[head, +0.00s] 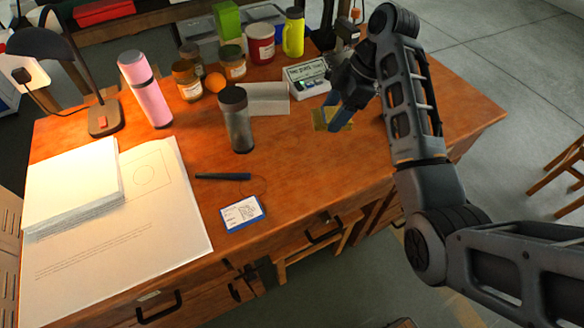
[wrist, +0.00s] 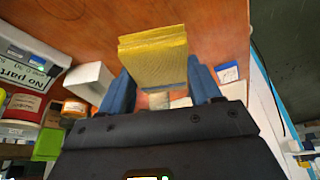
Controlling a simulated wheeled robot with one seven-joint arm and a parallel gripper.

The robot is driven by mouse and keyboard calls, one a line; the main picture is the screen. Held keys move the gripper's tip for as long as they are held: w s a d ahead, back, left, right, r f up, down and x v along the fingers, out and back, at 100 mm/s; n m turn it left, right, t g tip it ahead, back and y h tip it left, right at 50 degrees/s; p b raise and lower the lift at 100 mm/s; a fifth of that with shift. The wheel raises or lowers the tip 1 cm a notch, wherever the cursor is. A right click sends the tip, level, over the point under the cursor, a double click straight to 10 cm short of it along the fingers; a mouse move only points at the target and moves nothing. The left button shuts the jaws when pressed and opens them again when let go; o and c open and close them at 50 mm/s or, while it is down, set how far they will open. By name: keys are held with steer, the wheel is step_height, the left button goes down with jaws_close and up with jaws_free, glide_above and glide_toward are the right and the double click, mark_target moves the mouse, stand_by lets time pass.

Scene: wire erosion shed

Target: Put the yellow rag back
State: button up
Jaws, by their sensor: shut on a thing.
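The yellow rag (wrist: 153,55) is a folded yellow cloth between the two blue fingers of my gripper (wrist: 158,95) in the wrist view. My gripper is shut on it. In the head view the rag (head: 346,126) shows at the fingertips of my gripper (head: 334,117), over the right part of the wooden desk (head: 300,165). Part of the rag is hidden by the fingers there. I cannot tell whether it touches the desk top.
A small white device (head: 307,78) stands just left of my gripper. A dark tumbler (head: 237,120), pink flask (head: 145,88), jars and a yellow bottle (head: 293,33) stand farther left and back. A lamp and papers fill the left. The desk's front right is clear.

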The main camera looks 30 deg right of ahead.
steer(key=p, duration=0.2)
glide_above(291, 169)
steer(key=d, duration=0.1)
steer(key=f, duration=0.6)
steer(key=shift+s+d, duration=0.2)
steer(key=shift+s, duration=0.05)
steer(key=shift+f, duration=2.05)
steer(key=shift+f, duration=0.15)
steer(key=o, duration=1)
steer(key=v, duration=1.2)
steer(key=shift+a, duration=0.1)
